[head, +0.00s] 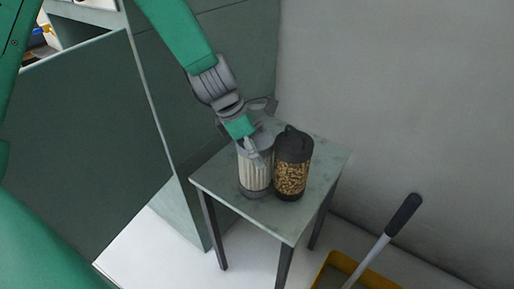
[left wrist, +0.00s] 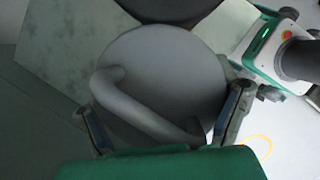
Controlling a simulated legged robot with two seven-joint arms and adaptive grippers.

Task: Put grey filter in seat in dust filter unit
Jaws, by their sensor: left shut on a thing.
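The grey filter (head: 254,175), a pale pleated cylinder with grey ends, stands upright on a small table (head: 222,182). My left gripper (head: 250,145) comes down onto its top from above. In the left wrist view the filter's round grey top (left wrist: 155,55) has a bar handle (left wrist: 150,108) that lies between the fingers of my left gripper (left wrist: 165,120), which is shut on it. The fingers partly hide the filter's top in the head view. My right gripper is not in view. I cannot make out the filter unit's seat.
A black canister with golden-brown filling (head: 292,170) stands close at the filter's right. A dark green panel (head: 85,130) rises left of the table. A yellow tray (head: 335,270) with a black-gripped pole (head: 403,215) is on the floor at lower right.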

